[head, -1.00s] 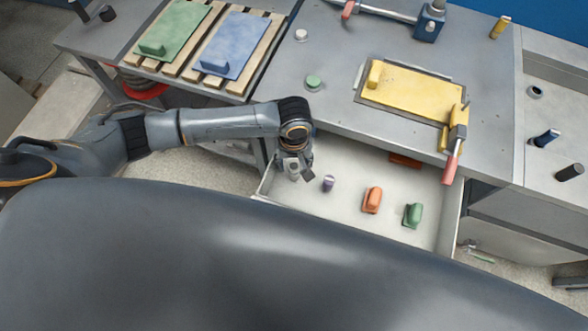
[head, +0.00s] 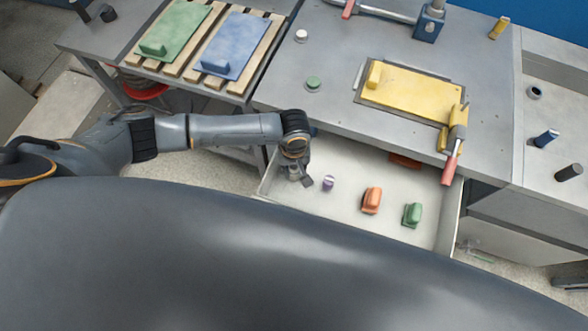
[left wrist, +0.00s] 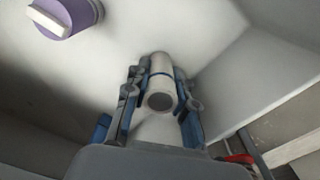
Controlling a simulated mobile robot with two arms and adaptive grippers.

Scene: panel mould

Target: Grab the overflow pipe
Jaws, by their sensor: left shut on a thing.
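A pale grey-white tube with a thin dark band, which looks like the overflow pipe (left wrist: 161,68), sits between the fingers of my left gripper in the left wrist view. The fingers (left wrist: 157,98), with blue pads, are shut on its sides, and its round dark end faces the camera. In the head view my left gripper (head: 301,181) is low inside the open drawer (head: 335,216), near its left wall. The gripper hides the pipe there. My right gripper is not in view.
A purple piece (head: 328,183) stands close right of the gripper. An orange block (head: 371,200) and a green block (head: 412,214) lie farther right in the drawer. The bench (head: 340,55) with a yellow panel (head: 415,92) and a red-handled clamp (head: 453,160) is behind.

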